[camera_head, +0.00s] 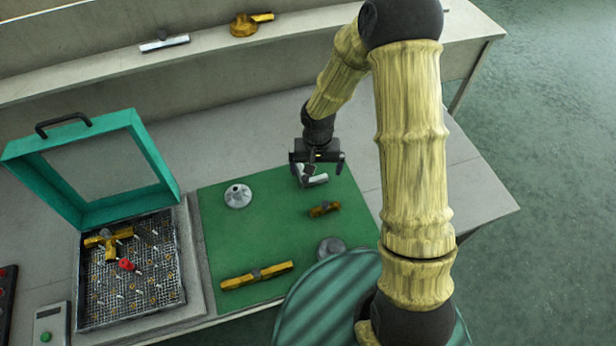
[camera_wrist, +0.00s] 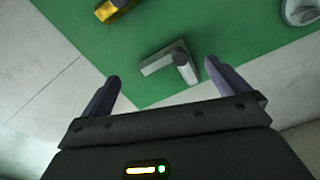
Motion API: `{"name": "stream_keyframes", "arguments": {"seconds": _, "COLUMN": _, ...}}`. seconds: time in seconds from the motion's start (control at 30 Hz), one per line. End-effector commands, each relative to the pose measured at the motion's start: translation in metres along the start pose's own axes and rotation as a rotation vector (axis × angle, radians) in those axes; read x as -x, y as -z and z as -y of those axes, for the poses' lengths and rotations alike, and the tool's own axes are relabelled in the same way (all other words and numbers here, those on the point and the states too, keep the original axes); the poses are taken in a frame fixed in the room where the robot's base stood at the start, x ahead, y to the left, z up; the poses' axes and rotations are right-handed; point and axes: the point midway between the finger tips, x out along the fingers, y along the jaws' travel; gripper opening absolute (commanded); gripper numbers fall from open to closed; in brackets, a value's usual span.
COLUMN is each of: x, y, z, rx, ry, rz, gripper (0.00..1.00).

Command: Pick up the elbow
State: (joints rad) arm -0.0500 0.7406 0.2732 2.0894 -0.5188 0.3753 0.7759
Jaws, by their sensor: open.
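The elbow (camera_head: 314,181) is a small silver-grey L-shaped piece lying on the green mat (camera_head: 221,252), near the mat's far right corner. My gripper (camera_head: 317,168) is open just above and behind it in the head view and partly covers it. In the wrist view the elbow (camera_wrist: 168,62) lies whole on the mat, ahead of and between my two spread fingers (camera_wrist: 160,87). Nothing is between the fingertips.
On the mat are a silver cone-like part (camera_head: 238,196), a short brass piece (camera_head: 324,209), a long brass piece (camera_head: 257,276) and a grey round part (camera_head: 331,247). A basket (camera_head: 83,290) with an open teal lid (camera_head: 160,172) stands left. A shelf (camera_head: 105,82) runs behind.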

Motion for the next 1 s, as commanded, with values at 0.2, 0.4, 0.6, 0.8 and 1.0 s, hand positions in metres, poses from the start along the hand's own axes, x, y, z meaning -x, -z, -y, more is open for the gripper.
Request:
{"name": "stream_keyframes", "arguments": {"seconds": 0.2, "x": -0.019, "y": -0.001, "z": 0.003, "rx": 0.002, "ry": -0.001, "rz": 0.004, "gripper": 1.0}}
{"name": "stream_keyframes", "arguments": {"seconds": 0.4, "x": -0.046, "y": 0.0, "z": 0.005, "rx": 0.002, "ry": -0.001, "rz": 0.003, "gripper": 1.0}}
{"name": "stream_keyframes", "arguments": {"seconds": 0.6, "x": -0.052, "y": 0.0, "z": 0.004, "rx": 0.0, "ry": 0.0, "rz": 0.001, "gripper": 1.0}}
{"name": "stream_keyframes", "arguments": {"seconds": 0.8, "x": -0.051, "y": 0.0, "z": 0.004, "rx": 0.0, "ry": 0.0, "rz": 0.001, "gripper": 1.0}}
{"name": "stream_keyframes", "arguments": {"seconds": 1.0, "x": -0.051, "y": 0.0, "z": 0.004, "rx": 0.0, "ry": 0.0, "rz": 0.001, "gripper": 1.0}}
